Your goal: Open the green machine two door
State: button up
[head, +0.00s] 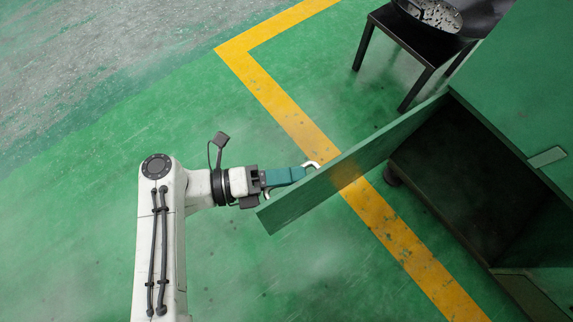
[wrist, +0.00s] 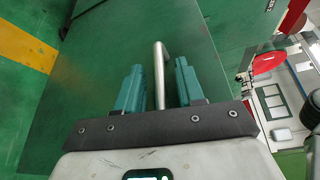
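The green machine door (head: 345,165) stands swung open from the green machine (head: 530,85), with the dark interior (head: 450,170) showing. A bent metal handle (head: 312,164) sticks out from the door's outer face, near its free edge. My gripper (head: 287,176) is at this handle, on the outer side of the door. In the wrist view the handle (wrist: 160,75) stands between the two teal fingers of my gripper (wrist: 159,82), with a gap on each side. The fingers are open around it and do not appear to touch it. The door face (wrist: 90,100) fills much of that view.
A black table (head: 420,45) with a dark bowl of metal parts (head: 440,15) stands at the top right. Yellow floor lines (head: 285,110) pass under the door. The green floor (head: 90,190) to the left is clear.

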jog(key=shift+a, duration=0.1)
jog(key=s+a, duration=0.1)
jog(key=a, duration=0.9)
jog(key=shift+s+a+r+p, duration=0.25)
jog(key=shift+s+r+p, duration=0.05)
jog(key=shift+r+p, duration=0.15)
